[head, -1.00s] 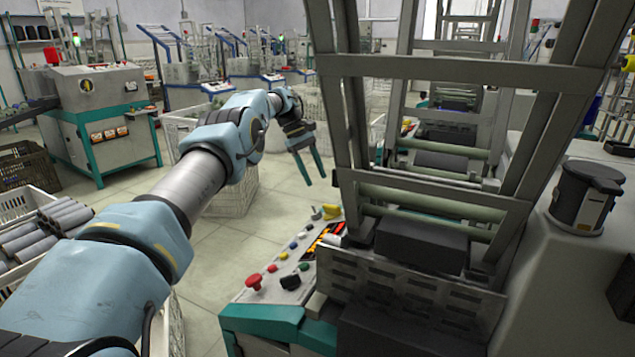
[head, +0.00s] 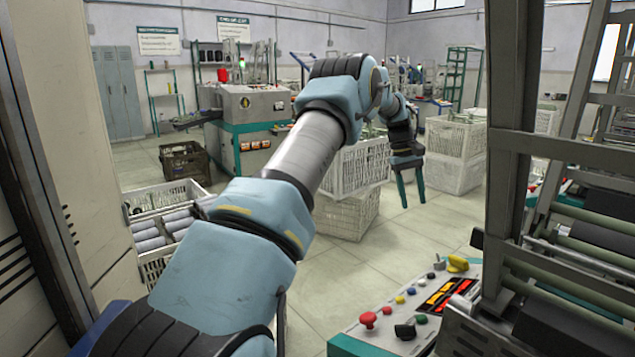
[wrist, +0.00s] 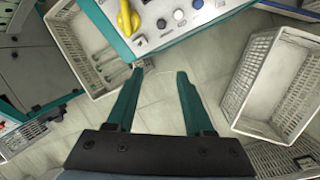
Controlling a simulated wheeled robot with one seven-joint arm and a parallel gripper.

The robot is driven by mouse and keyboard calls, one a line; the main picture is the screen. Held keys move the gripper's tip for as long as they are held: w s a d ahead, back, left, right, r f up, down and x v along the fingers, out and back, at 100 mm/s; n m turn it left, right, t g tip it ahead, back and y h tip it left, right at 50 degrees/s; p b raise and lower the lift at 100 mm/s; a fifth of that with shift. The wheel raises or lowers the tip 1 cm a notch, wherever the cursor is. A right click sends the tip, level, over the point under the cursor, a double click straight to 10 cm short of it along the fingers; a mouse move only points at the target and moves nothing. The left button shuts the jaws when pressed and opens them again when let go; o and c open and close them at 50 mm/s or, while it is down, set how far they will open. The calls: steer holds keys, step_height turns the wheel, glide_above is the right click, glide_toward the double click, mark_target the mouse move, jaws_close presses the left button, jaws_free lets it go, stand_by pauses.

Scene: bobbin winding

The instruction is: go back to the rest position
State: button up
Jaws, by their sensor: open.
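My gripper (head: 411,188) hangs at the end of my outstretched arm in the head view, fingers pointing down over the open floor. In the wrist view its two teal fingers (wrist: 158,100) stand apart with nothing between them. The gripper is empty and touches nothing. Beyond the fingers in the wrist view lies pale tiled floor.
The winding machine's control panel (head: 410,318), with a red button and yellow knob, stands at front right, its metal frame (head: 512,190) behind. Stacked white crates (head: 352,165) stand behind my arm. A crate of bobbins (head: 140,208) is at left. Floor (head: 375,250) between is clear.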

steer(key=s+a+r+t+p, duration=0.1)
steer(key=s+a+r, duration=0.15)
steer(key=a, duration=0.35)
steer(key=s+a+r+p, duration=0.1)
steer(key=a+r, duration=0.2)
steer(key=a, duration=0.2)
steer(key=s+a+r+m+t+y+p, duration=0.2)
steer(key=s+a+p, duration=0.4)
steer(key=s+a, duration=1.7)
steer(key=shift+s+r+t, duration=0.35)
steer(key=shift+s+t, duration=0.05)
steer(key=shift+s, duration=0.55)
